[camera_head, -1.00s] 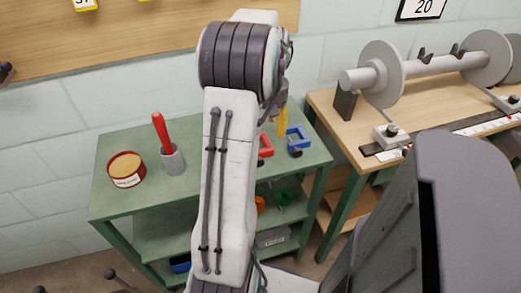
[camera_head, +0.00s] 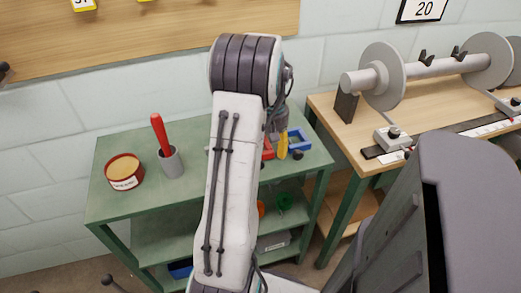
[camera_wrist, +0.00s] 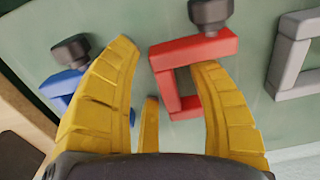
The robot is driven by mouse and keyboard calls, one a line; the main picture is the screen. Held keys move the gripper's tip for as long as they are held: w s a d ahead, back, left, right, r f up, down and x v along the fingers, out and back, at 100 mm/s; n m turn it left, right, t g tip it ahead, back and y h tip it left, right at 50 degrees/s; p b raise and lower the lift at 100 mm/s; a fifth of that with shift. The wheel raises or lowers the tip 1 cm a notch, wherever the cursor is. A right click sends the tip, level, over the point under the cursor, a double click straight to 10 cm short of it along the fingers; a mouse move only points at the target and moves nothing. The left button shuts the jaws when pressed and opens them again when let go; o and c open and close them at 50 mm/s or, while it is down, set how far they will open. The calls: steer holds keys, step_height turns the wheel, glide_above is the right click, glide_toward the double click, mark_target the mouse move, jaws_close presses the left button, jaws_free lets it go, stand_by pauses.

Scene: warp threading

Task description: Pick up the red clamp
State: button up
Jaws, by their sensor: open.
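The red clamp (camera_wrist: 188,52) lies on the green table top, a square red frame with a dark knob at its upper side in the wrist view. In the head view only a small part of it (camera_head: 267,153) shows beside my arm. My gripper (camera_wrist: 163,56) is open, with yellow fingers over the table. Its right finger overlaps the clamp's right side in the wrist view, and its left finger is left of the clamp. In the head view the gripper (camera_head: 283,144) is partly hidden behind my arm. I cannot tell whether the fingers touch the clamp.
A blue clamp (camera_wrist: 62,84) lies left of the red one and a grey clamp (camera_wrist: 294,50) right of it in the wrist view. A round tin (camera_head: 124,171) and a grey cup with a red handle (camera_head: 170,163) stand on the table's left part. A wooden bench (camera_head: 330,106) adjoins at right.

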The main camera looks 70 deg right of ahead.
steer(key=shift+c, duration=0.2)
jaws_close()
stand_by(0.3)
steer(key=shift+r, duration=0.1)
